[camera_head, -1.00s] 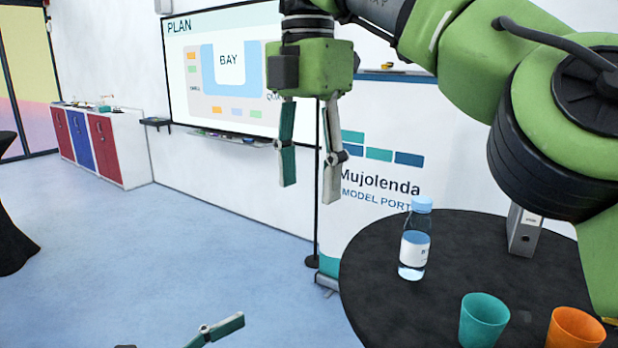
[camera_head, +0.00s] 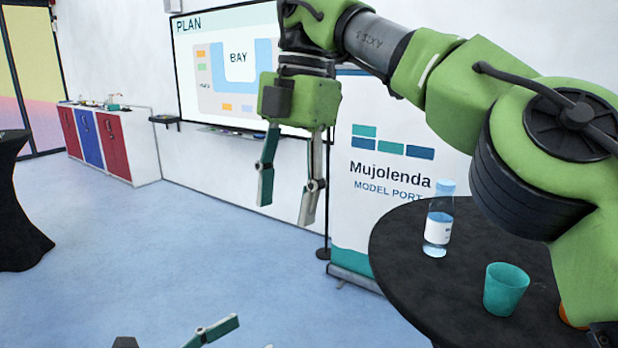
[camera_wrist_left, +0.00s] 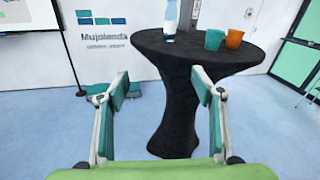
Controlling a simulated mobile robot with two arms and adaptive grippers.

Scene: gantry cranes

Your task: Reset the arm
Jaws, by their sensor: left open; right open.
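My right gripper (camera_head: 288,186) hangs from my green arm in the upper middle of the head view. Its two fingers point down, apart, with nothing between them. It is left of the round black table and in front of the wall with the plan screen. My left gripper shows only in part at the bottom of the head view, where a finger (camera_head: 212,331) is visible. In the left wrist view my left gripper (camera_wrist_left: 160,92) is open and empty. Its fingers frame the black table's draped stem from this side.
The black table (camera_head: 400,255) stands at the right with a water bottle (camera_head: 439,222), a teal cup (camera_head: 505,290) and an orange cup (camera_wrist_left: 234,39). A Mujolenda banner (camera_head: 352,225) stands behind it. Another dark table (camera_head: 22,215) is at the left edge. The blue floor between is clear.

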